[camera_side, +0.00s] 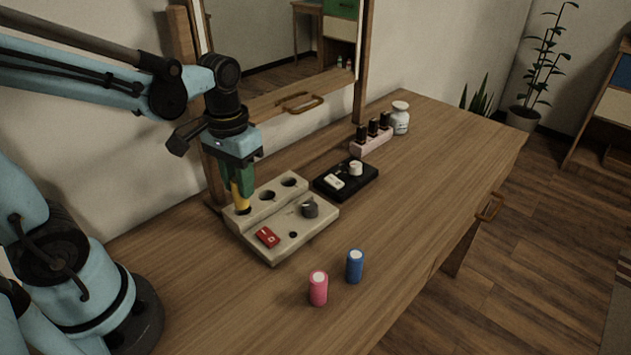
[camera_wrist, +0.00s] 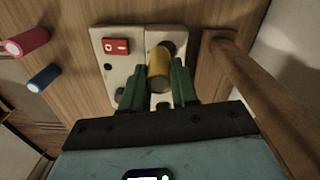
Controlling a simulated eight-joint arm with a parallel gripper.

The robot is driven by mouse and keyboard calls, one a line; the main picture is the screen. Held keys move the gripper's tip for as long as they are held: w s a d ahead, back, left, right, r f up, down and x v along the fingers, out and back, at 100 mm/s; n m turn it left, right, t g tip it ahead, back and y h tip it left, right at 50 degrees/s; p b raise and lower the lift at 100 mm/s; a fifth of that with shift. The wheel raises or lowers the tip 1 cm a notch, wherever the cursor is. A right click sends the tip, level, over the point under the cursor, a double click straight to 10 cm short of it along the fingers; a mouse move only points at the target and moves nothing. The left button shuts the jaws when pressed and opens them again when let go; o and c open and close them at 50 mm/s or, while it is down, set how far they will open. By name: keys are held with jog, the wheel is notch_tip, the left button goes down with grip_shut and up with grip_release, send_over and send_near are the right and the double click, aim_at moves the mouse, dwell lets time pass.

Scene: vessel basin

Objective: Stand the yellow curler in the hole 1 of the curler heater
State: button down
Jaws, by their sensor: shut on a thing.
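The yellow curler (camera_side: 241,198) is upright between the green fingers of my gripper (camera_side: 238,182), over the hole at the left end of the curler heater's row (camera_side: 288,238). Its lower end is at that hole's mouth; I cannot tell whether it is inside or just above. In the wrist view, the yellow curler (camera_wrist: 159,68) sits between the fingers of my gripper (camera_wrist: 158,86), and a dark hole shows partly behind its far end. The curler heater (camera_wrist: 117,72) there shows its red switch. Two other holes in the row look empty in the side view.
A pink curler (camera_side: 318,288) and a blue curler (camera_side: 355,266) stand on the table in front of the heater. A black tray (camera_side: 361,186) with small items, a pink bottle rack (camera_side: 371,141) and a white jar (camera_side: 400,118) stand behind. A wooden mirror frame (camera_side: 361,75) rises close by.

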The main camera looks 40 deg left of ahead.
jog(key=shift+w+a+f, duration=0.2)
jog(key=shift+a+f, duration=0.15)
jog(key=shift+a, duration=0.15)
jog(key=shift+f, duration=2)
jog(key=shift+f, duration=0.1)
jog(key=c, duration=0.9)
grip_release()
jog(key=shift+o, duration=0.2)
notch_tip(320, 180, up, 12)
jog(key=shift+r, duration=0.1)
jog(key=d+f+t, duration=0.1)
jog(key=t, duration=0.1)
jog(key=d+f+m+t, duration=0.1)
jog(key=t, duration=0.1)
jog(key=shift+w+d+f+m+t, duration=0.1)
jog(key=shift+d+f+m+t, duration=0.2)
jog(key=shift+t, duration=0.5)
jog(key=shift+w+d+f+m+t, duration=0.1)
jog(key=shift+d+m+t, duration=0.2)
jog(key=shift+d+t, duration=0.35)
